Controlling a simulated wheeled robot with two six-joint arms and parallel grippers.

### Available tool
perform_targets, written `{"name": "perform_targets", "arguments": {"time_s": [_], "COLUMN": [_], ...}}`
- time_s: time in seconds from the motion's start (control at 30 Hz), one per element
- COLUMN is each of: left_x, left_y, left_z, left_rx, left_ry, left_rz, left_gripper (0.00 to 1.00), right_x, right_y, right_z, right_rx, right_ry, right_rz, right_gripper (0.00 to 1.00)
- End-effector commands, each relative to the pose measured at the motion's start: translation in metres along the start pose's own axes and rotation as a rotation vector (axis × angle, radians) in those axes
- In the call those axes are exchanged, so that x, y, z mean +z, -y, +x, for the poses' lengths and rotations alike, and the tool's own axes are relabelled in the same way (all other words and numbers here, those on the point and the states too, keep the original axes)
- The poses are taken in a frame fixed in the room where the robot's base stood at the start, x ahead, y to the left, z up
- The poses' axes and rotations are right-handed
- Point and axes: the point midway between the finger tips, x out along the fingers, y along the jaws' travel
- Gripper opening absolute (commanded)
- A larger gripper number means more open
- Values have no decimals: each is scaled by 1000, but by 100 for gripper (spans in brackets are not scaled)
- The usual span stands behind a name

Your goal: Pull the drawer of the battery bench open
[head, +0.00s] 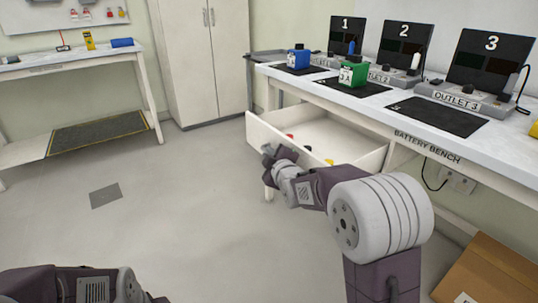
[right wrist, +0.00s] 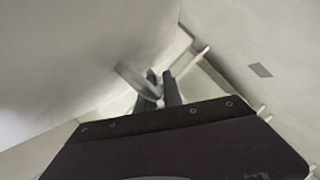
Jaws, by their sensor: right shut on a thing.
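The white drawer (head: 315,172) of the battery bench (head: 440,143) stands pulled well out, and its inside shows. Several small red, dark and yellow things lie in it. My right gripper (head: 268,153) is at the outer face of the drawer front and is shut on the drawer handle (right wrist: 135,82). The handle is mostly hidden by the gripper in the head view. In the right wrist view, the dark fingers (right wrist: 160,90) are at the grey handle bar, close to the pale drawer front. My left arm shows at the bottom left, but its fingers are not visible.
Blue (head: 299,57) and green (head: 354,72) batteries stand on the bench top by numbered screens. A cardboard box (head: 490,272) is on the floor at the lower right. A side table (head: 62,63) and a cabinet (head: 203,60) stand behind. The floor left of the drawer is clear.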

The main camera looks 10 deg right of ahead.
Motion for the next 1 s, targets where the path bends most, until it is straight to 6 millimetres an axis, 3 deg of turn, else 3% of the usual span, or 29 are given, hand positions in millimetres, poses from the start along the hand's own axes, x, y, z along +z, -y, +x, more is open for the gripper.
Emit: {"name": "perform_targets", "arguments": {"time_s": [0.23, 0.27, 0.3, 0.67, 1.0], "left_x": [0, 0, 0, 0, -3], "left_y": [0, 0, 0, 0, 0], "left_z": [0, 0, 0, -2, -25], "left_rx": [0, 0, 0, 0, 0], "left_ry": [0, 0, 0, 0, 0], "left_rz": [0, 0, 0, 0, 0], "left_gripper": [36, 36, 36, 36, 36], "right_x": [1, 1, 0, 0, -2], "right_y": [0, 0, 0, -1, -3], "right_z": [0, 0, 0, -4, -60], "right_rx": [-1, -1, -1, -1, 0], "right_ry": [1, 1, 1, 1, 1], "right_rz": [0, 0, 0, 0, 0], "right_gripper": [0, 14, 20, 20, 20]}}
